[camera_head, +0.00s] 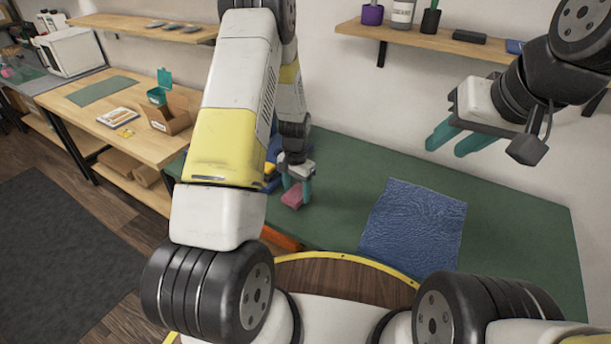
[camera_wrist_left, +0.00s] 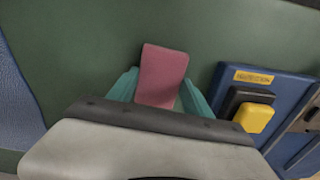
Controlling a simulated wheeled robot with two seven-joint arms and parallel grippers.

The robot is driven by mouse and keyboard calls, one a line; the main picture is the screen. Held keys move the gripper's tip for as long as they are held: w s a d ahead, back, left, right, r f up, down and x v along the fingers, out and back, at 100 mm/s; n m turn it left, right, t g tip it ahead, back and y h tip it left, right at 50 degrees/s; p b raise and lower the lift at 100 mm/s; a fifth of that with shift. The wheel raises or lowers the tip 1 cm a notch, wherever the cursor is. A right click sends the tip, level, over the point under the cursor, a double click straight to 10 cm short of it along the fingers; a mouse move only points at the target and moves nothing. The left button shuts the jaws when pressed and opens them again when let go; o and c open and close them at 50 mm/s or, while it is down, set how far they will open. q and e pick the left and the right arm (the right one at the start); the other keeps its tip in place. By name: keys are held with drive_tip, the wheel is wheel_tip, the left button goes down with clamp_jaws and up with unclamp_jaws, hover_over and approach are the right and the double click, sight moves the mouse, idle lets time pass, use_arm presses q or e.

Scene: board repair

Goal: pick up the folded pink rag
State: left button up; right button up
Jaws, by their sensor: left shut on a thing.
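The folded pink rag (camera_head: 293,197) is at the left part of the green table, between the teal fingers of my left gripper (camera_head: 298,190). In the left wrist view the rag (camera_wrist_left: 161,76) stands out between the two teal fingertips of the left gripper (camera_wrist_left: 158,92), which are shut on it. I cannot tell whether the rag still touches the table. My right gripper (camera_head: 461,140) is at the right, above the table and near the wall, with its teal fingers apart and nothing between them.
A blue cloth (camera_head: 413,225) lies flat on the green table (camera_head: 345,165). A blue case with a yellow part (camera_wrist_left: 255,117) is right of the left gripper in the wrist view. A wall shelf (camera_head: 425,42) holds several items. A wooden bench (camera_head: 90,115) stands at the left.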

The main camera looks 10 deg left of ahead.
sight(296, 193)
use_arm(q)
drive_tip(key=shift+r, duration=0.45)
drive_tip(key=r, duration=0.3)
drive_tip(key=shift+s, duration=0.2)
drive_tip(key=s+a+r, duration=0.1)
drive_tip(key=s+a, duration=0.1)
drive_tip(key=s, duration=1.3)
drive_tip(key=shift+s, duration=0.25)
